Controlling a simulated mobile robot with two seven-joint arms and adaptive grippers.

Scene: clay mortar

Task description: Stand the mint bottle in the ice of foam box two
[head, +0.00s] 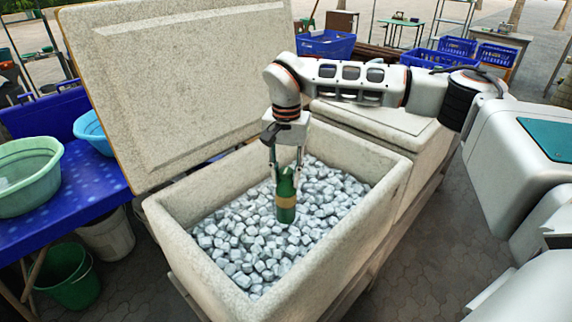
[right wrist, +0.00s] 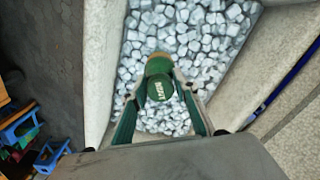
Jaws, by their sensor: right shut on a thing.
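The green bottle with a tan band (head: 286,198) is upright over the ice (head: 238,247) inside the open foam box (head: 172,227). My right gripper (head: 286,168) points down and is shut on the bottle's upper part. In the right wrist view the bottle's green top (right wrist: 161,88) lies between the two fingers, with small pale lettering on it. The bottle's base overlaps the ice in the picture; I cannot tell whether it touches or is sunk in it. No number shows on the box. My left gripper is not in view.
The box's large lid (head: 175,75) stands raised at the left. Another foam box with a closed lid (head: 385,118) adjoins at the back right. A blue table (head: 75,205) with a green basin (head: 28,175) is at the left, a green bucket (head: 72,278) below.

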